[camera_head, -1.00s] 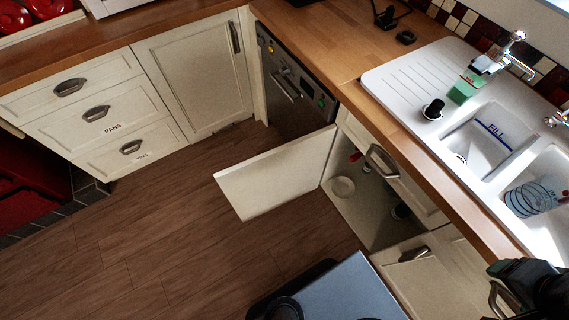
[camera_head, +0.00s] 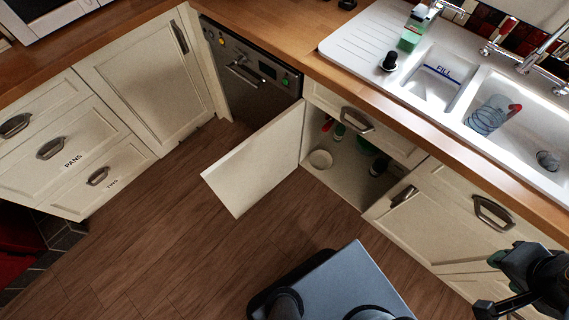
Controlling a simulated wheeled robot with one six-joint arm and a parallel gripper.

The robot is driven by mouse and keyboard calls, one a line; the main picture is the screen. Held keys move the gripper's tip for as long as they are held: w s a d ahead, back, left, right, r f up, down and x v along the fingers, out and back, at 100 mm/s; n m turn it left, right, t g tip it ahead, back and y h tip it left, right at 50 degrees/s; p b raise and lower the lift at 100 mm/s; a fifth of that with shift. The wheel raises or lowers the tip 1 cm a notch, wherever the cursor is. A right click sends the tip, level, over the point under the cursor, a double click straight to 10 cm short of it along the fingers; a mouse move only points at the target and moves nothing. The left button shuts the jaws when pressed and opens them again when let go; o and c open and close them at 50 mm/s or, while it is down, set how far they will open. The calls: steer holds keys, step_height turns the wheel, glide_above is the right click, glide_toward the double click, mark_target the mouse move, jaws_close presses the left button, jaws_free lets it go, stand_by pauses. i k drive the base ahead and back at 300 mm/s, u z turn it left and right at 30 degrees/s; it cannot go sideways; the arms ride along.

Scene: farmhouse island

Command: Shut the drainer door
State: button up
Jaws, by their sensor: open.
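The drainer door (camera_head: 255,168) is a cream cabinet panel under the sink's draining board. It stands swung wide open to the left, out over the wooden floor. The open cupboard (camera_head: 345,180) behind it shows a small white bowl (camera_head: 320,159) and several bottles and other small items. My gripper (camera_head: 500,300) is at the bottom right corner, dark and partly cut off by the frame. It is open, seems empty, and is well to the right of the door, apart from it.
A drawer front with a handle (camera_head: 357,119) is above the cupboard. A neighbouring door with a handle (camera_head: 403,196) is right of the opening. The dishwasher (camera_head: 250,75) is left, behind the open door. The wooden floor (camera_head: 180,230) is clear at left. The white sink (camera_head: 440,75) is above.

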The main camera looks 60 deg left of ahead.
mark_target(244, 176)
steer(key=z, duration=1.85)
steer(key=k, duration=2.8)
steer(key=u, duration=1.95)
steer(key=k, duration=0.5)
steer(key=u, duration=0.2)
steer(key=i, duration=0.5)
steer(key=u, duration=1.45)
